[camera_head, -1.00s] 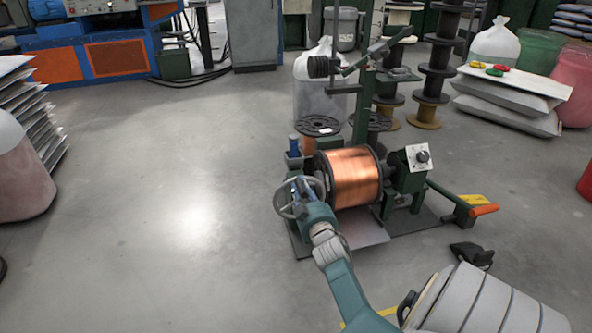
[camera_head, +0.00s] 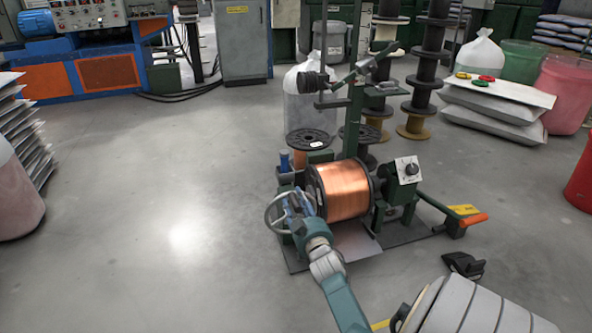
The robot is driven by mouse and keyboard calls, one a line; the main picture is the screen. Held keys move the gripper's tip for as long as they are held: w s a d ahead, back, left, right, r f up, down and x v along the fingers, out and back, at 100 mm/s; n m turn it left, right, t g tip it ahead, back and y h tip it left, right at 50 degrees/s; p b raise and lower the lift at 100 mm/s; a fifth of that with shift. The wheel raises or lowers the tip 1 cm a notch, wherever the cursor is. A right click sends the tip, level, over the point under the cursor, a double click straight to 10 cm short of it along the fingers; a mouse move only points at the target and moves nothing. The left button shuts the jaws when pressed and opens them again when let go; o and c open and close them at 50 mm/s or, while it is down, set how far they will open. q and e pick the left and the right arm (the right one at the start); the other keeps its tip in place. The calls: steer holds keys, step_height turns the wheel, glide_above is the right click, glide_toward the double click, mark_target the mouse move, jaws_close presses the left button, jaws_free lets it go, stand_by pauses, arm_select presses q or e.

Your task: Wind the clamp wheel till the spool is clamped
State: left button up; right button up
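The copper spool (camera_head: 341,191) sits sideways in the green winding stand, between the handwheel on the left and the housing with a dial (camera_head: 407,169) on the right. The clamp wheel (camera_head: 267,212) is a grey ring at the spool's left side. My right gripper (camera_head: 291,204) is at the wheel and covers its right part and hub. The fingers are small and partly merged with the wheel, so I cannot tell whether they are closed on the rim. Whether the spool's left flange is pressed tight is hidden. My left gripper is out of view.
An orange-ended lever (camera_head: 473,220) sticks out at the stand's right. A small dark pedal-like object (camera_head: 464,265) lies on the floor nearby. Stacked spools (camera_head: 427,75) and a wrapped bag (camera_head: 302,105) stand behind.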

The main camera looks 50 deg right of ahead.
steer(key=shift+a, duration=0.1)
steer(key=v, duration=1.2)
steer(key=shift+r, duration=0.1)
